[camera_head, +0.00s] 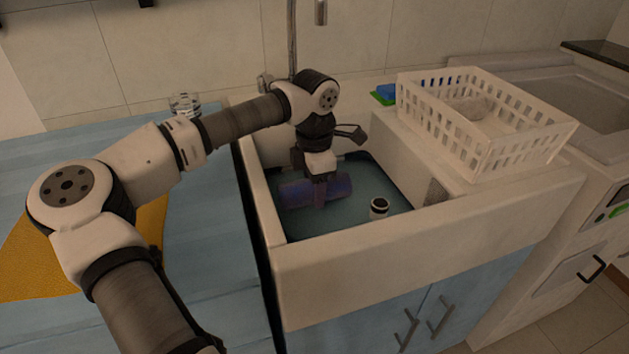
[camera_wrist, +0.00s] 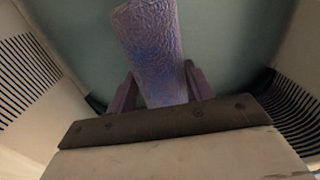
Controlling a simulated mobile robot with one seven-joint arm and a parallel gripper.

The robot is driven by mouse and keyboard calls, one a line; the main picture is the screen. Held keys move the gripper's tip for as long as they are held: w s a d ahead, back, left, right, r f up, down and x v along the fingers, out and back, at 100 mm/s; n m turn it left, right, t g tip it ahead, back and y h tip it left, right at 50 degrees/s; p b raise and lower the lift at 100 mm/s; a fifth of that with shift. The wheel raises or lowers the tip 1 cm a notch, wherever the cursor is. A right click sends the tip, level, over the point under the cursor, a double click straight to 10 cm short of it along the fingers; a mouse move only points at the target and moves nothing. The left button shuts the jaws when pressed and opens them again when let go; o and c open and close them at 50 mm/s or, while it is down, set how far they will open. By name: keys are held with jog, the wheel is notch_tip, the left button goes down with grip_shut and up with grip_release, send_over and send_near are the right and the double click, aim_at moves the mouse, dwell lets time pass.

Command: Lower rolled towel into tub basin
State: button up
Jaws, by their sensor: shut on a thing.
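A rolled towel (camera_head: 304,191), blue-purple, is inside the white tub basin (camera_head: 420,232) in the head view. My gripper (camera_head: 319,190) points down into the basin and is shut on the towel. In the wrist view the towel (camera_wrist: 152,50) runs away from my gripper (camera_wrist: 158,88), with a dark finger on each side of it. The towel lies roughly level, over the blue-green basin floor (camera_wrist: 225,45). I cannot tell whether it touches the floor.
A white slotted basket (camera_head: 480,120) sits on the ledge at the right, beside a blue-and-green sponge (camera_head: 385,93). A faucet (camera_head: 293,40) rises behind the basin. An orange mat (camera_head: 40,260) lies on the blue counter.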

jog(key=shift+f+b, duration=1.55)
jog(key=shift+f, duration=1.05)
jog(key=o, duration=1.1)
notch_tip(320, 180, up, 14)
jog(key=shift+f+p, duration=0.1)
jog(key=shift+p, duration=0.35)
